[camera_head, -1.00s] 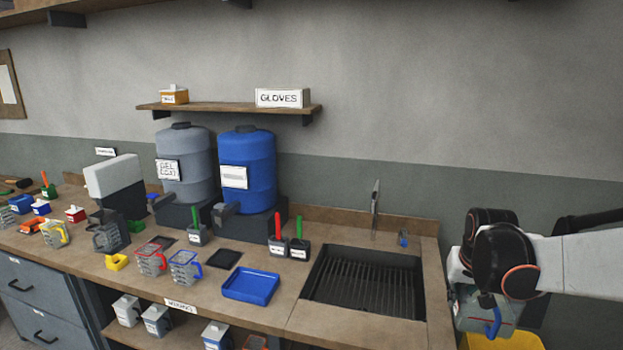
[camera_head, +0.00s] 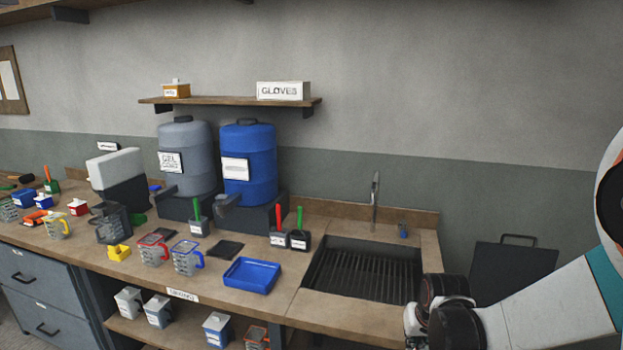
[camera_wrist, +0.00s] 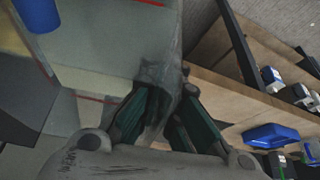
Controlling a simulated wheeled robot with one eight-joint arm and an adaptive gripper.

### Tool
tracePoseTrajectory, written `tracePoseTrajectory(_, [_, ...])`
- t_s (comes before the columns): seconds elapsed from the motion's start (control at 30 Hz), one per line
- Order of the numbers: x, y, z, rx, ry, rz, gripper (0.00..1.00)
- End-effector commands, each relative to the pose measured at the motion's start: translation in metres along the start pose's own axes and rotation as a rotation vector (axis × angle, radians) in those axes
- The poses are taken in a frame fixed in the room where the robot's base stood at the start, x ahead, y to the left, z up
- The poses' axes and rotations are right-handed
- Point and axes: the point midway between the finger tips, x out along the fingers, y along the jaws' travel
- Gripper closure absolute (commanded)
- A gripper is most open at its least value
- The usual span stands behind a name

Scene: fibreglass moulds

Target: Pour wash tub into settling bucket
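In the wrist view my gripper (camera_wrist: 167,118) has its two dark green fingers closed on the thin wall of a pale, see-through tub (camera_wrist: 100,45). I take this for the wash tub. It fills the upper left of that view, with red lines on it and a blue part at the corner. I cannot tell its tilt or its contents. The fingers and tub are below that picture. No settling bucket can be made out in the current views.
A sink with a ribbed bottom (camera_head: 360,275) is set in the wooden bench left of my arm. A blue tray (camera_head: 251,276), measuring jugs (camera_head: 187,258) and brush holders (camera_head: 298,240) stand along the bench. A dark panel (camera_head: 512,270) stands right of the bench.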

Motion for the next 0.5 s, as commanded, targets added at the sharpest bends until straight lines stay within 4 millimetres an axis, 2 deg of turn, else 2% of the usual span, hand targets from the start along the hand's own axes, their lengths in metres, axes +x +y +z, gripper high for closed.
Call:
tracePoseTrajectory(0.03, [0.014, -0.01, 0.012, -0.021, 0.001, -0.008, 1.0])
tracePoseTrajectory(0.2, [0.036, -0.03, 0.04, -0.067, 0.0, -0.027, 1.0])
tracePoseTrajectory(0.3, [0.041, -0.036, 0.05, -0.083, 0.0, -0.033, 1.0])
tracePoseTrajectory(0.5, [0.044, -0.04, 0.055, -0.091, 0.0, -0.037, 1.0])
